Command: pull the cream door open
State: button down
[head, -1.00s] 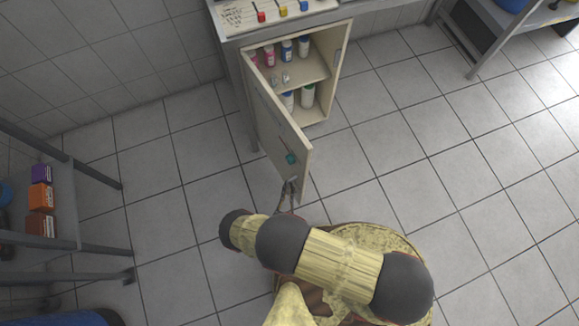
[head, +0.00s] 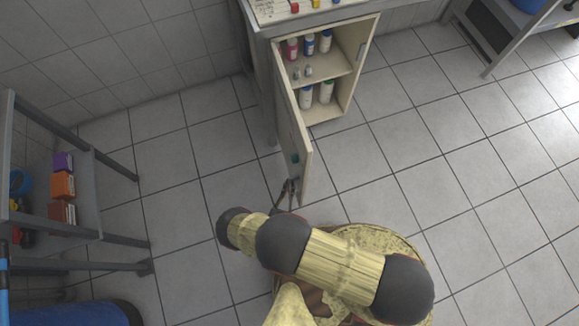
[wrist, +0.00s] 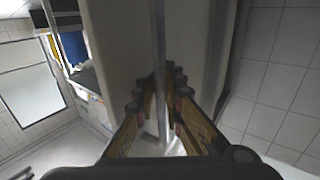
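The cream door (head: 304,168) hangs open on the left side of the cream cabinet (head: 352,85) and sticks out toward me, showing the shelves inside. In the wrist view the door (wrist: 118,45) fills the middle, with a thin grey upright handle bar (wrist: 160,40) on it. My gripper (head: 289,187) is at the door's free end in the head view. In the wrist view my gripper's fingers (wrist: 161,78) come in from both sides and look closed around the handle bar. The exact contact at the tips is hard to see.
Several bottles (head: 326,91) stand on the cabinet shelves. A grey rack (head: 112,200) with boxes is at left, above a blue drum (head: 85,313). Another grey table (head: 515,40) is at upper right. The tiled floor (head: 440,180) right of the door is clear.

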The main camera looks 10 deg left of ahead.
jog(key=c, duration=2.3)
grip_release()
jog(key=shift+s+d+f, duration=0.1)
jog(key=shift+d+f, duration=0.05)
jog(key=shift+d, duration=0.15)
jog(key=shift+o, duration=0.3)
jog(key=shift+a, duration=0.1)
jog(key=shift+a+r, duration=0.1)
jog(key=shift+r, duration=0.1)
